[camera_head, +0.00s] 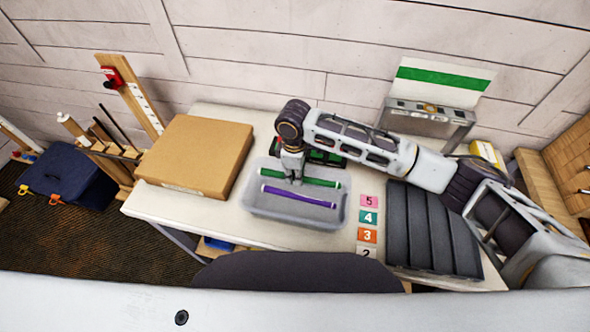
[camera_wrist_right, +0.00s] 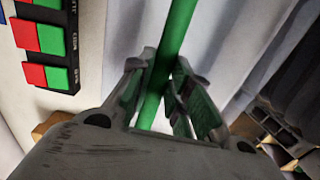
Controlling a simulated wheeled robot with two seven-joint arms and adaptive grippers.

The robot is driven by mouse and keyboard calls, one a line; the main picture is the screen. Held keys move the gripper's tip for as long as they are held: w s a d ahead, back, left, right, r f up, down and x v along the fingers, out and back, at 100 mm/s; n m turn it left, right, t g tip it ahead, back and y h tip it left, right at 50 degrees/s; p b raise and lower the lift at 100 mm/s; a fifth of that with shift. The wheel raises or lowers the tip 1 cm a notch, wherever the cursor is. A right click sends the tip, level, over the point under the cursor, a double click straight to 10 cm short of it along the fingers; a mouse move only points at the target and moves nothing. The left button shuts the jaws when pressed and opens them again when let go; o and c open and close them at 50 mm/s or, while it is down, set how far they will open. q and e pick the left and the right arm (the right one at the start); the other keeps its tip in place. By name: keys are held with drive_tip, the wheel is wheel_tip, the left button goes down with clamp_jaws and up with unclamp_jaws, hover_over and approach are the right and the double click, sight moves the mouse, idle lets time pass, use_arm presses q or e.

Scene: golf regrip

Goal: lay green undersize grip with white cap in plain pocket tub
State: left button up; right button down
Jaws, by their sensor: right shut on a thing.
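The green grip (camera_head: 318,181) lies across the upper part of the grey plain tub (camera_head: 290,217). It looks level, with a pale tip at its ends; whether it touches the tub floor I cannot tell. My right gripper (camera_head: 294,179) comes down from above and is shut on the green grip near its middle. In the right wrist view the green grip (camera_wrist_right: 176,40) passes between the two fingers. A purple grip (camera_head: 298,196) lies in the tub, apart from and roughly parallel to the green one. My left gripper is not in view.
A cardboard box (camera_head: 200,155) stands left of the tub. Numbered cards (camera_head: 368,218) and a dark ribbed tray (camera_head: 433,230) are to its right. A dark rack with red and green blocks (camera_wrist_right: 42,50) is behind the tub. A metal stand (camera_head: 428,112) is at the back.

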drive_tip(key=shift+f, duration=0.95)
drive_tip(key=c, duration=1.2)
unclamp_jaws()
drive_tip(key=shift+c, duration=0.2)
drive_tip(key=shift+r+p, duration=0.5)
drive_tip(key=shift+r, duration=4.45)
